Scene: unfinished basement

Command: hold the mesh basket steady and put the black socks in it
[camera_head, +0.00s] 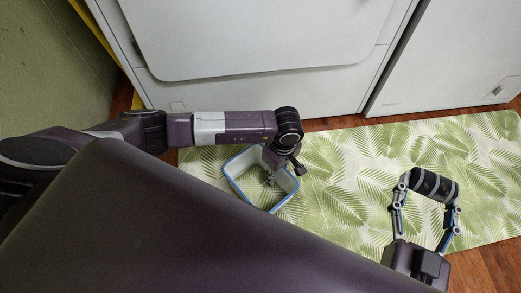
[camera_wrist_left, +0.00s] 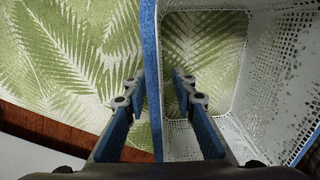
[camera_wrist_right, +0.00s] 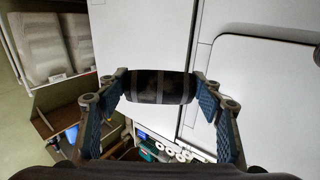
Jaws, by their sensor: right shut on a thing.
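The white mesh basket (camera_head: 239,187) with a blue rim stands on the leaf-patterned mat. My left gripper (camera_head: 283,170) reaches down at its far right side. In the left wrist view the fingers (camera_wrist_left: 160,92) stand on either side of the basket's wall (camera_wrist_left: 152,60), with small gaps showing, so they look open around it. The basket's visible inside is empty. My right gripper (camera_head: 428,192) is shut on the black socks (camera_head: 434,184), a dark roll with grey bands. It holds them to the right of the basket; in the right wrist view the socks (camera_wrist_right: 160,87) lie crosswise between both fingertips.
The green leaf mat (camera_head: 345,165) lies on a wooden floor (camera_head: 490,268), with free room between basket and socks. White appliances (camera_head: 260,40) stand along the back. A green wall (camera_head: 50,70) is at the left. Shelves with items (camera_wrist_right: 60,110) show in the right wrist view.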

